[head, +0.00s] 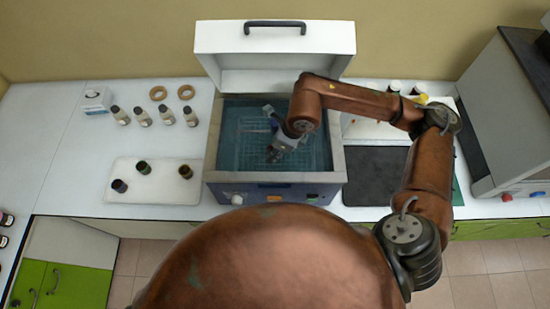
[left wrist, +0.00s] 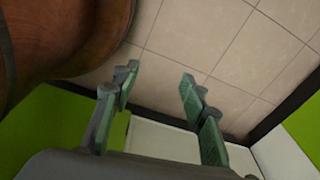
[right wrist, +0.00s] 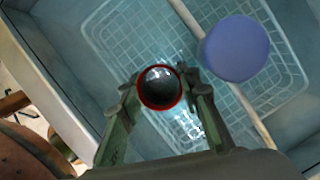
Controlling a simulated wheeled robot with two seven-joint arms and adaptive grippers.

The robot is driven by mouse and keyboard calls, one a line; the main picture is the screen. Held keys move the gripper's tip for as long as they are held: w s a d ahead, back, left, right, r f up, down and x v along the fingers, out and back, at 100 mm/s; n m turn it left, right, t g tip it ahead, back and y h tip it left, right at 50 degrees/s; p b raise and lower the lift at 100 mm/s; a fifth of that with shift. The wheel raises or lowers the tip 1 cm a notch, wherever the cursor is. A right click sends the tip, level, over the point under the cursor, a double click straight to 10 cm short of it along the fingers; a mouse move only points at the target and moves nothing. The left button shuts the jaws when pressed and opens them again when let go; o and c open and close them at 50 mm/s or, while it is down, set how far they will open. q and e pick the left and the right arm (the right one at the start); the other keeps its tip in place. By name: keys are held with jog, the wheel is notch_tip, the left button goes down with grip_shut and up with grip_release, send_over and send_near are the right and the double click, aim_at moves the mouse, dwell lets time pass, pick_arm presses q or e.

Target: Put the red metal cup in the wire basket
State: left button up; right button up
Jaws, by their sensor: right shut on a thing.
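The red metal cup (right wrist: 160,88) shows in the right wrist view as a red rim around a dark, shiny inside. My right gripper (right wrist: 160,86) is shut on it, one finger on each side. The wire basket (right wrist: 125,40) lies below the cup, in the bath. In the head view my right gripper (head: 275,152) is over the bath, and the basket (head: 245,150) shows partly behind it. The cup is hard to make out there. How high the cup is above the basket floor is unclear. My left gripper (left wrist: 158,84) is open and empty above the floor tiles.
The bath (head: 212,150) has a raised white lid (head: 275,38). A blue round thing (right wrist: 236,48) and a pale rod cross over the basket. Dark cups stand on a white mat (head: 150,195) at left, with several bottles (head: 143,117) behind. A grey machine (head: 510,110) is at right.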

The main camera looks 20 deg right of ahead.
aim_at(272, 166)
jog(key=shift+s+f, duration=0.5)
jog(key=shift+f, duration=0.1)
jog(key=shift+s+f, duration=0.1)
jog(key=shift+f, duration=0.15)
jog(key=shift+w+a+f, duration=0.1)
jog(key=shift+w+f, duration=0.35)
jog(key=shift+f, duration=0.3)
jog(key=shift+s+f+p, duration=0.2)
jog(key=shift+f+p, duration=0.2)
jog(key=shift+f, duration=0.75)
jog(key=shift+s+f, duration=0.1)
jog(key=shift+f, duration=0.35)
jog(key=shift+w+f, duration=0.1)
jog(key=shift+w, duration=0.15)
jog(key=o, duration=0.7)
jog(key=shift+s+f, duration=0.1)
jog(key=shift+s, duration=0.05)
jog(key=shift+o, duration=0.7)
pick_arm(q)
jog(key=shift+s+r, duration=0.15)
jog(key=shift+s, duration=0.45)
jog(key=shift+s+r, duration=0.15)
jog(key=shift+s, duration=0.45)
